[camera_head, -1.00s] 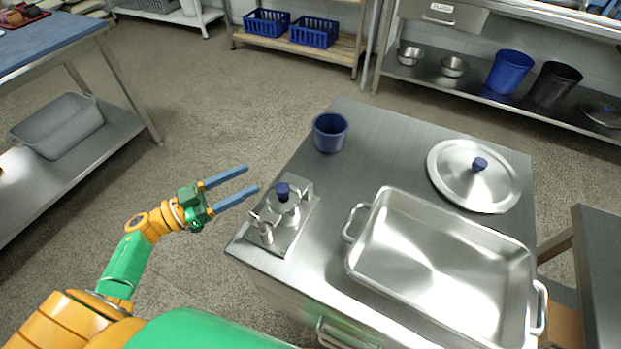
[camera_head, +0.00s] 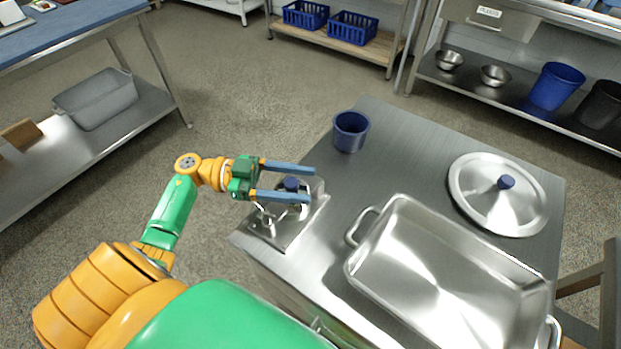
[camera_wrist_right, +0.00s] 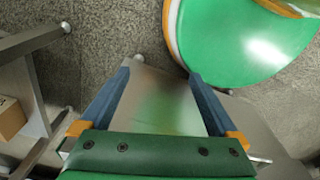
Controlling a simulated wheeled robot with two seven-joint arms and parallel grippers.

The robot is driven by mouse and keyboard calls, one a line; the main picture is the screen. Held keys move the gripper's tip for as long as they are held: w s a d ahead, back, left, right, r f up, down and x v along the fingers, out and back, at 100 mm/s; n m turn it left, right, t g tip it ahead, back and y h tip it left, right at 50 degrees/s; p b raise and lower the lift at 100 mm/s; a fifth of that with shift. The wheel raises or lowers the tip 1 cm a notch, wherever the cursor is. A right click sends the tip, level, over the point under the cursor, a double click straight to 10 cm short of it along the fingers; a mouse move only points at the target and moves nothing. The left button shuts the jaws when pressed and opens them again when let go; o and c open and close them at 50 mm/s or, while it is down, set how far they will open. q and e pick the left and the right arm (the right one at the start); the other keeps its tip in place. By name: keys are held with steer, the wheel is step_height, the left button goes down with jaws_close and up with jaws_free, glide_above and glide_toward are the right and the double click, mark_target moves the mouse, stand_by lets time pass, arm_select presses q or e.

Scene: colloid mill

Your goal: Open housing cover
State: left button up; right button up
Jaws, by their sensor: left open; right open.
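The colloid mill is a small steel device on a base plate (camera_head: 283,236) at the near left corner of the steel table. Its housing cover (camera_head: 293,199) is round and steel with a blue knob (camera_head: 291,184) on top. My left gripper (camera_head: 312,184) is open, with its two blue fingers one on each side of the knob in the head view. I cannot tell whether the fingers touch it. They hide part of the cover. My right gripper (camera_wrist_right: 160,80) shows only in the right wrist view, open with nothing between its fingers.
A blue cup (camera_head: 350,132) stands behind the mill on the table (camera_head: 420,138). A large steel pan (camera_head: 440,280) is to the right, with a round steel lid (camera_head: 485,205) behind it. The table between cup and lid is clear.

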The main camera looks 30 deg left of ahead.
arm_select(q)
steer(key=shift+x, duration=1)
steer(key=shift+a, duration=0.1)
jaws_close()
stand_by(0.5)
